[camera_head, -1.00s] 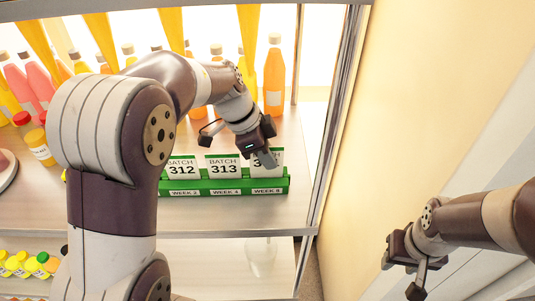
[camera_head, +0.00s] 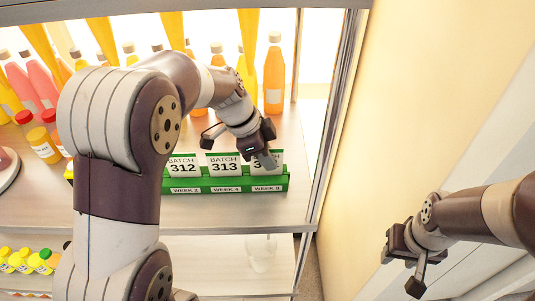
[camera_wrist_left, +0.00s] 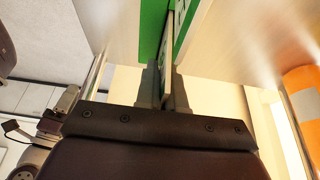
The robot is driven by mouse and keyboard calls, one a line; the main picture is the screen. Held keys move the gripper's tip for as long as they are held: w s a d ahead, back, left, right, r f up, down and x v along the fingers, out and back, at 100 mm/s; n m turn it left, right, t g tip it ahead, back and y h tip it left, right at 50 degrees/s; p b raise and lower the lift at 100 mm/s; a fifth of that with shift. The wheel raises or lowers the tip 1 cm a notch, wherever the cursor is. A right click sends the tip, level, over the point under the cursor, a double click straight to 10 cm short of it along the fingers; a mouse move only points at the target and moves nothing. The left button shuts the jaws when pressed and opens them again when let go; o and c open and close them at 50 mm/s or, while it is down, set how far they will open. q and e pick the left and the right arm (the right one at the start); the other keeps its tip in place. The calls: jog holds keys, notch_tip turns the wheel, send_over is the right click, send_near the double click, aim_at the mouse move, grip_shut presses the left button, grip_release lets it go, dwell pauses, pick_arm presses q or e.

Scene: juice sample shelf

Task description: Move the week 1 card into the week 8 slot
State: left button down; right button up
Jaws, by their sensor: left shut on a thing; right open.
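A green card holder (camera_head: 227,188) stands on the shelf, with labels that look like WEEK 2, WEEK 4 and WEEK 8. The batch 312 card (camera_head: 183,167) and the batch 313 card (camera_head: 224,166) stand upright in it. My left gripper (camera_head: 266,160) is shut on a white card with a green top (camera_head: 278,161), at the week 8 slot at the right end. The gripper hides part of its number. The left wrist view shows this card (camera_wrist_left: 167,50) between the fingers (camera_wrist_left: 164,92). My left arm covers the holder's left end. My right gripper (camera_head: 404,270) is open and empty, right of the shelf.
Juice bottles, including an orange one (camera_head: 274,75), stand behind the holder. Small bottles (camera_head: 42,146) stand at left. A metal post (camera_head: 327,150) and a beige wall (camera_head: 410,90) bound the right side.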

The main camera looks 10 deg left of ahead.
pick_arm(q)
jog(key=c, duration=1.2)
grip_release()
jog(key=shift+o, duration=0.2)
